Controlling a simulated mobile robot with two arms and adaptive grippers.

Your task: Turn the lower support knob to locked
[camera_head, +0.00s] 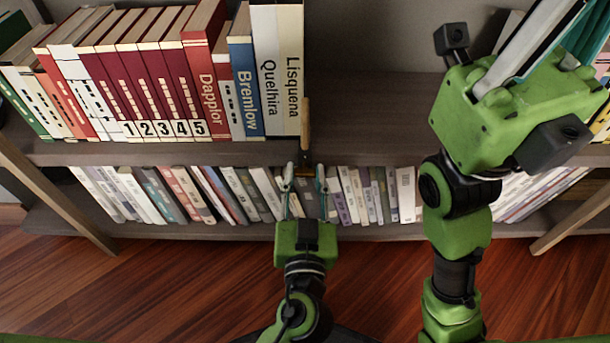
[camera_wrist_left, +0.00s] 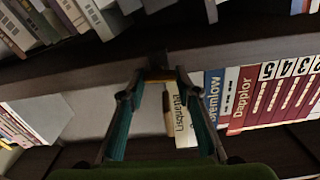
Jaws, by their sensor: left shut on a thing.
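The lower support knob (camera_head: 303,171) shows as a small dark and brass-coloured piece at the front edge of the upper shelf, below the end of the row of large books. My left gripper (camera_head: 305,174) is on it, with one finger on each side. In the left wrist view the fingertips close around the dark, orange-edged piece (camera_wrist_left: 160,74). The fingers cover part of the knob, and its turn position is not clear. My right gripper's fingers rise at the top right (camera_head: 530,45); their tips are out of view.
A narrow wooden piece (camera_head: 305,122) stands upright beside the white "Lisquena" book (camera_head: 290,65). Large books fill the left of the upper shelf (camera_head: 365,125). Thin books (camera_head: 375,195) line the lower shelf behind my left fingers.

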